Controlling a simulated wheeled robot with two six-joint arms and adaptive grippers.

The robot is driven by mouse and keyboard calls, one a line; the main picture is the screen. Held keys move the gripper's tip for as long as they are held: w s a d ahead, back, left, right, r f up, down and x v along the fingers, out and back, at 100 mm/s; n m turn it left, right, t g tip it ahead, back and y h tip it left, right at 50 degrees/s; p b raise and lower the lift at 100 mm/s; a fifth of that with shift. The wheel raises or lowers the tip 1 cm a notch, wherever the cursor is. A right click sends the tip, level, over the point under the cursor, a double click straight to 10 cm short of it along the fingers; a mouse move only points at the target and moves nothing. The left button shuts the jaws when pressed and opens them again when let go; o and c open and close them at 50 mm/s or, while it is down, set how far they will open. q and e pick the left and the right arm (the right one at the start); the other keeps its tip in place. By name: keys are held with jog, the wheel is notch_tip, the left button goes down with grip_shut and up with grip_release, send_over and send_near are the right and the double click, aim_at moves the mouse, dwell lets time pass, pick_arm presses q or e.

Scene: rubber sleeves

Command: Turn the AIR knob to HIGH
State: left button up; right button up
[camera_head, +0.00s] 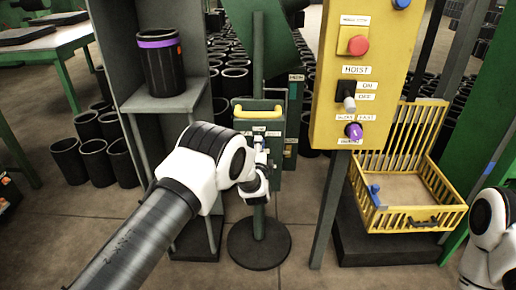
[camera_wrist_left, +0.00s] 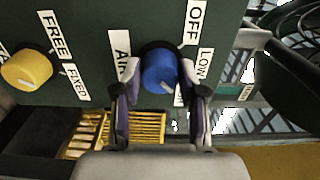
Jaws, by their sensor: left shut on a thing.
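The AIR knob (camera_wrist_left: 160,70) is blue and round, on a dark green panel (camera_wrist_left: 100,20). In the left wrist view the label AIR stands to its left, with OFF and LOW to its right. No HIGH label is readable, and I cannot tell which way the knob points. My left gripper (camera_wrist_left: 161,88) has one finger on each side of the knob and is shut on it. In the head view my left gripper (camera_head: 259,148) is at the front of the green box (camera_head: 271,115) and hides the knob. My right gripper is out of view.
A yellow knob (camera_wrist_left: 27,70) with FREE and FIXED labels sits beside the AIR knob. A yellow HOIST panel (camera_head: 335,110) stands to the right, with a yellow basket (camera_head: 440,170) beyond. A shelf (camera_head: 165,101) at left holds a black sleeve (camera_head: 163,68).

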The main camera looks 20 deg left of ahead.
pick_arm(q)
jog(key=o, duration=1.2)
jog(key=shift+w, duration=0.1)
jog(key=shift+c, duration=0.2)
jog(key=v, duration=1.2)
